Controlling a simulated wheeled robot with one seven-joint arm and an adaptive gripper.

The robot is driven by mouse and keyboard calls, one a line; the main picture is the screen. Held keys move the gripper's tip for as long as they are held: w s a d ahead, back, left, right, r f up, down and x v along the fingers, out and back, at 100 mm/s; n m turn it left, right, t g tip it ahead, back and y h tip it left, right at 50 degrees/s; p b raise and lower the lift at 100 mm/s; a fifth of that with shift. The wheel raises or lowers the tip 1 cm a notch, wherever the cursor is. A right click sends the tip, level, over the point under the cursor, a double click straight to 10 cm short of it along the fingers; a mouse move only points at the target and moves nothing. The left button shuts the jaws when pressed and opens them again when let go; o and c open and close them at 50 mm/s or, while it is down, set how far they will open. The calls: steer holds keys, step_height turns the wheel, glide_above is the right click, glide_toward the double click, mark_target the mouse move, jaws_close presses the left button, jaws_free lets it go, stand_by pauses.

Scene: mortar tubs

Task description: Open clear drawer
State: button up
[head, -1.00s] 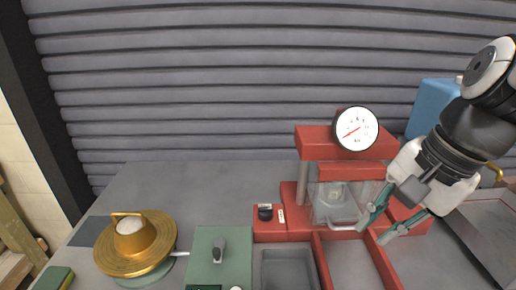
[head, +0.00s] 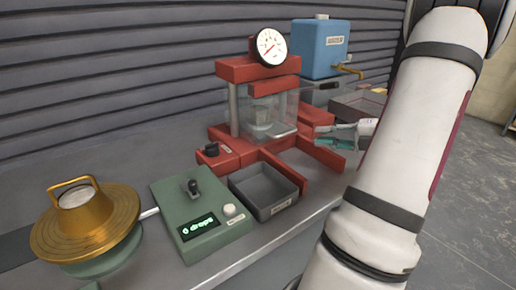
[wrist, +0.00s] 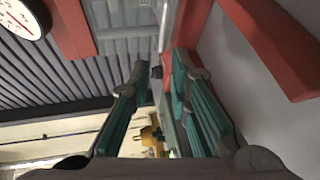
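The clear-walled enclosure (head: 284,118) sits in the lower part of the red press (head: 258,72), under its dial gauge. A small clear vessel shows inside it. A faint clear sheet seems to reach from it toward the right, but I cannot tell how far it stands open. My gripper (head: 338,135) is just right of the enclosure, low and in front of the press. In the wrist view my gripper (wrist: 160,72) has its teal fingers apart. A clear panel (wrist: 125,28) lies beyond the tips, and a narrow pale strip shows between them; contact cannot be told.
A green control box (head: 200,215) and a brass dish (head: 85,225) are at left. A blue tank (head: 320,48) with a brass tap stands behind right. A ribbed wall closes the back.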

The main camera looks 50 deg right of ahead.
mark_target(285, 134)
steer(key=shift+m+t, duration=0.3)
steer(key=shift+m, duration=0.3)
steer(key=b+x, duration=0.1)
steer(key=x, duration=0.3)
steer(key=b+x, duration=0.1)
steer(key=x, duration=0.3)
steer(key=d+f+b+x, duration=0.1)
steer(key=x, duration=0.3)
steer(key=shift+w+a, duration=0.1)
steer(key=shift+w, duration=0.25)
steer(key=shift+c, duration=0.5)
jaws_close()
